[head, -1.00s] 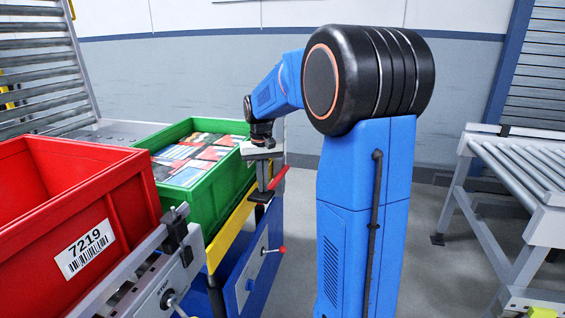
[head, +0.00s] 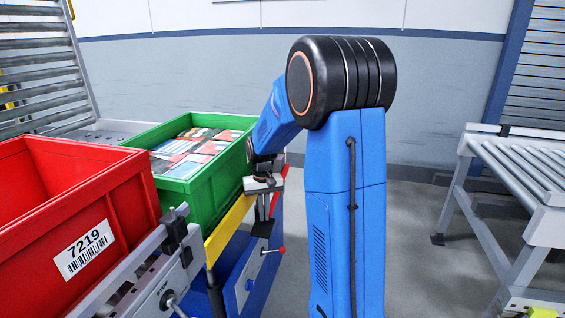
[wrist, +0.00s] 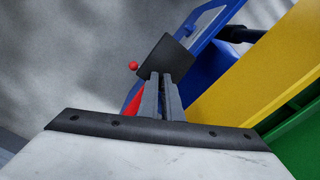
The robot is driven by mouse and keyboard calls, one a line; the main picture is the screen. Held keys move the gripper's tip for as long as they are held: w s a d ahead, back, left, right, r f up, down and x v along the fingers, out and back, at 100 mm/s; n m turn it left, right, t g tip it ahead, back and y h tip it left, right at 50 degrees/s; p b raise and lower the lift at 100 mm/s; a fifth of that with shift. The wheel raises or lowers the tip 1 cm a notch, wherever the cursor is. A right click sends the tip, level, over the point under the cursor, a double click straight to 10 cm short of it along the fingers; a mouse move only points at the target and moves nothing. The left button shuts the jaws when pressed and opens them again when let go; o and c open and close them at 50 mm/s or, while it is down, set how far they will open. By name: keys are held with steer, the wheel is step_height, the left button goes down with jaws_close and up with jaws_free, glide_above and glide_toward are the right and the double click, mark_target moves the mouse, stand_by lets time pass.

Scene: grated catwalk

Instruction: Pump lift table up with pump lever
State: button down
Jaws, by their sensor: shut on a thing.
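The lift table has a yellow top (head: 229,229) and a blue lower body (head: 236,290). Its yellow edge also shows in the wrist view (wrist: 245,85). My gripper (head: 262,214) is pointed down beside the table's far right side. Its fingers (wrist: 160,100) are close together, shut on the pump lever. The lever's red part (head: 274,204) shows beside the fingers, and in the wrist view (wrist: 132,104) it runs behind them. The exact grip is partly hidden. A dark plate (wrist: 166,57) sits at the finger ends.
A green crate (head: 208,200) with packed items stands on the table. A red crate (head: 115,205) labelled 7219 stands nearer, at left. A small red knob (head: 282,249) sticks out of the table's side.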

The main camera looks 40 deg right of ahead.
steer(key=shift+s+a+f, duration=0.1)
steer(key=shift+s+f, duration=0.1)
steer(key=shift+f, duration=0.55)
step_height(320, 180, up, 23)
stand_by(0.4)
